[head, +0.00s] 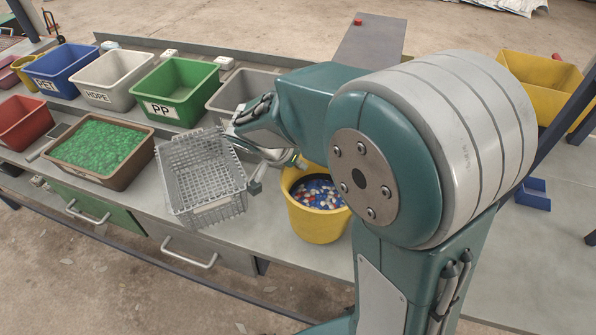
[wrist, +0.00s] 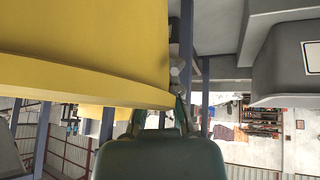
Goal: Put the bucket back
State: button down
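A yellow bucket (head: 318,226) stands upright on the grey bench, with red, white and blue pieces inside. Part of its rim is hidden behind my arm. In the wrist view a large yellow surface (wrist: 85,45), apparently the bucket's wall and rim, fills the upper left very close to the camera. My gripper (head: 277,174) is at the bucket's left rear rim, partly hidden by my arm. Its fingers look spread, one outside the bucket on the left and one near the rim. I see no clear grip, and cannot tell whether a finger touches the bucket.
A grey mesh basket (head: 222,212) sits close left of my gripper. A brown tray (head: 118,181) of green pieces stands further left. Blue, white, green (head: 176,112) and grey bins line the back. A yellow bin (head: 545,75) is at the right. The bench right of my arm is mostly clear.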

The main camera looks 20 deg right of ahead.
aim_at(298, 173)
jog(key=shift+w+f, duration=0.15)
jog(key=shift+f, duration=0.75)
jog(key=shift+w+f, duration=0.1)
jog(key=shift+f, duration=0.8)
jog(key=c, duration=0.8)
grip_release()
jog(key=shift+f, duration=0.1)
